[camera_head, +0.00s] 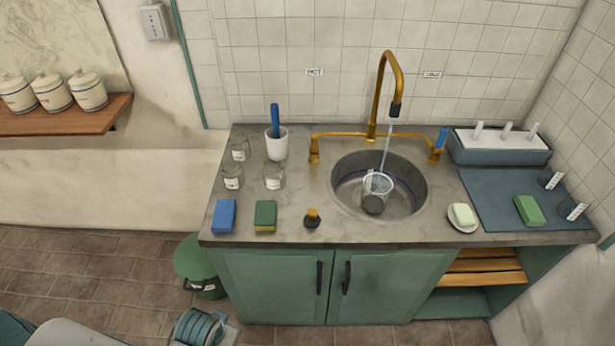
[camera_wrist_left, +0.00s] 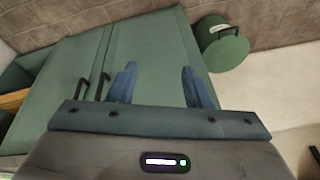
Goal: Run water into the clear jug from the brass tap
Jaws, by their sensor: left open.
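The clear jug (camera_head: 378,184) stands in the round steel sink (camera_head: 345,187), below the spout of the brass tap (camera_head: 382,85). A thin pale stream of water (camera_head: 386,150) runs from the dark nozzle down to the jug's mouth. How full the jug is cannot be told. The tap has a lever at each end; the right one has a blue handle (camera_head: 441,138). My left gripper (camera_wrist_left: 158,68) is open and empty in the left wrist view, in front of the green cabinet doors and away from the sink. My right gripper is not in view.
A soap dish (camera_head: 463,222) and blue mat (camera_head: 490,205) lie right. A green bin (camera_head: 194,260) stands beside the cabinet.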

